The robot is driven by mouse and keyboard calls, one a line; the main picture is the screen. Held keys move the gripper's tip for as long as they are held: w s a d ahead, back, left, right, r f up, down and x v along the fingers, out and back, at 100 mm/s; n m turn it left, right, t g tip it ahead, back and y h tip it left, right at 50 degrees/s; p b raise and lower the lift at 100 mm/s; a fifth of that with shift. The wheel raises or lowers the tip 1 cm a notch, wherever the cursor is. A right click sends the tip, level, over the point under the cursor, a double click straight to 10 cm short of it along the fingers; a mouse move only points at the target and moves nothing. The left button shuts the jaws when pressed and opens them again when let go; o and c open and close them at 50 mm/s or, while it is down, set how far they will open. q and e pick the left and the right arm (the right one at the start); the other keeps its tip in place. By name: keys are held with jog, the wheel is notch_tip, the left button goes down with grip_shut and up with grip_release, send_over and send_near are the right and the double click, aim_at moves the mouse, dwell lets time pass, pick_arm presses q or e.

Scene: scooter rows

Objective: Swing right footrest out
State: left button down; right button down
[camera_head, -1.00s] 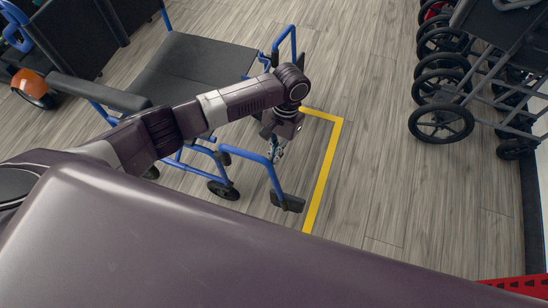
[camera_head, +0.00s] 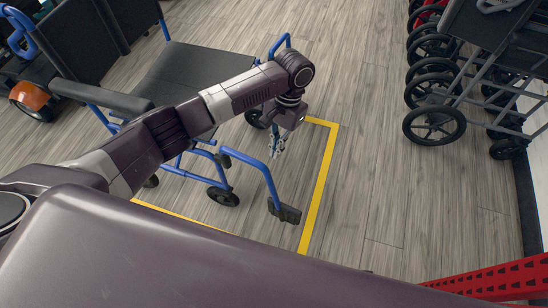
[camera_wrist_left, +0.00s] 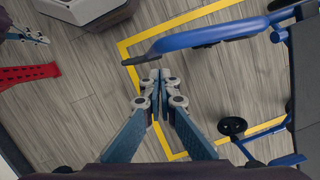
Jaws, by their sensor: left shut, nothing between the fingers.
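The wheelchair's near footrest, on its right side, has a blue tube (camera_head: 256,162) and a dark footplate (camera_head: 285,212). It points out from the front of the seat (camera_head: 190,70). In the left wrist view its blue tube (camera_wrist_left: 205,36) crosses above my fingers, with a gap. My left gripper (camera_head: 277,152) hangs low just beyond this tube, shut and empty; its fingertips (camera_wrist_left: 160,78) meet in the wrist view. The far footrest's blue tube (camera_head: 279,44) is partly hidden by my arm. My right gripper (camera_wrist_left: 38,37) seems to show small at the wrist view's upper left; its jaws are unclear.
Yellow tape (camera_head: 321,180) marks the floor around the chair's front. Folded wheelchairs or walkers with black wheels (camera_head: 434,125) stand at the right. A red perforated beam (camera_head: 495,280) lies at lower right. The wooden floor (camera_head: 370,170) between is clear.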

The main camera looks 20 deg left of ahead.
pick_arm(q)
jog(key=v, duration=0.7)
jog(key=shift+d, duration=0.1)
